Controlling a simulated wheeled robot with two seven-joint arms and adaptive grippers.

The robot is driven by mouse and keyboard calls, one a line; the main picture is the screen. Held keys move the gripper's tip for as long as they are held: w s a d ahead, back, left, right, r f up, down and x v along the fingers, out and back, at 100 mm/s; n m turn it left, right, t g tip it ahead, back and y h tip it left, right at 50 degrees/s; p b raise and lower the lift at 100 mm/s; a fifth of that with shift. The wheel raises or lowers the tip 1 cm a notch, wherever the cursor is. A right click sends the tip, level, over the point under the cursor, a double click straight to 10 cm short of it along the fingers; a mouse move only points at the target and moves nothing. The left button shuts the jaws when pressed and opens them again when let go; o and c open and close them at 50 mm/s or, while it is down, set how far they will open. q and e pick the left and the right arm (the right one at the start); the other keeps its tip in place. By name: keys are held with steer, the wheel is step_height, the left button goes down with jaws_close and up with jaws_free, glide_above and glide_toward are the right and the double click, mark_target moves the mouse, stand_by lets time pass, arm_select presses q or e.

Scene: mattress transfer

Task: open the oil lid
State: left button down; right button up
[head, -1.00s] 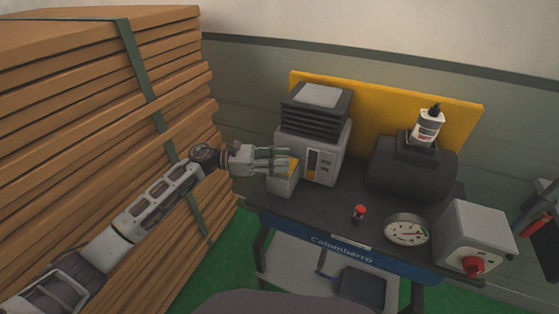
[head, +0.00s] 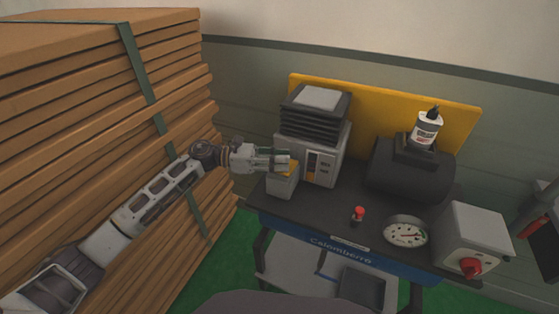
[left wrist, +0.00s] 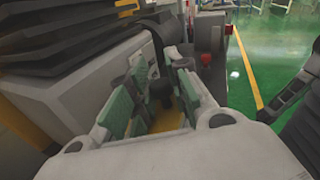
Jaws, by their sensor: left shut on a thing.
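A small grey box (head: 283,184) with a yellow top stands at the left end of the dark bench, against the louvred machine. My left gripper (head: 282,161) reaches in from the left, level with the top of this box. In the left wrist view its green-padded fingers (left wrist: 158,98) are closed around a dark knob-like lid (left wrist: 161,88) above the yellow top (left wrist: 168,120). The fingers partly hide the lid, and its lower edge cannot be made out.
The louvred machine (head: 313,130) stands close behind the box. A black tank with a white bottle (head: 427,128), a red-topped button (head: 358,214), a gauge (head: 405,232) and a switch box (head: 472,235) sit further right. Stacked boards (head: 90,120) fill the left.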

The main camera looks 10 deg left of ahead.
arm_select(q)
steer(key=r+n+p, duration=0.1)
steer(key=w+n+y+p, duration=0.1)
steer(key=n, duration=0.1)
steer(key=shift+w+d+r, duration=0.25)
steer(key=shift+r, duration=0.15)
steer(key=shift+w+d+r+n+g+y+p, duration=0.15)
steer(key=shift+w+r+n+g+y+p, duration=0.05)
steer(key=shift+w+n+g+y+p, duration=0.4)
arm_select(e)
steer(key=shift+g, duration=0.3)
steer(key=shift+s+d+r, duration=0.25)
steer(key=shift+s+d, duration=0.05)
steer(key=shift+s, duration=0.55)
steer(key=shift+s+d+r, duration=0.25)
steer(key=shift+s+d, duration=0.05)
steer(key=shift+s, duration=0.6)
steer(key=shift+s+d+r, duration=0.25)
steer(key=shift+s+d, duration=0.05)
steer(key=shift+s, duration=0.55)
arm_select(q)
steer(key=shift+s, duration=0.1)
arm_select(e)
steer(key=shift+a, duration=0.1)
arm_select(q)
steer(key=c, duration=1.3)
jaws_free()
steer(key=shift+c, duration=0.2)
arm_select(e)
steer(key=shift+s, duration=0.1)
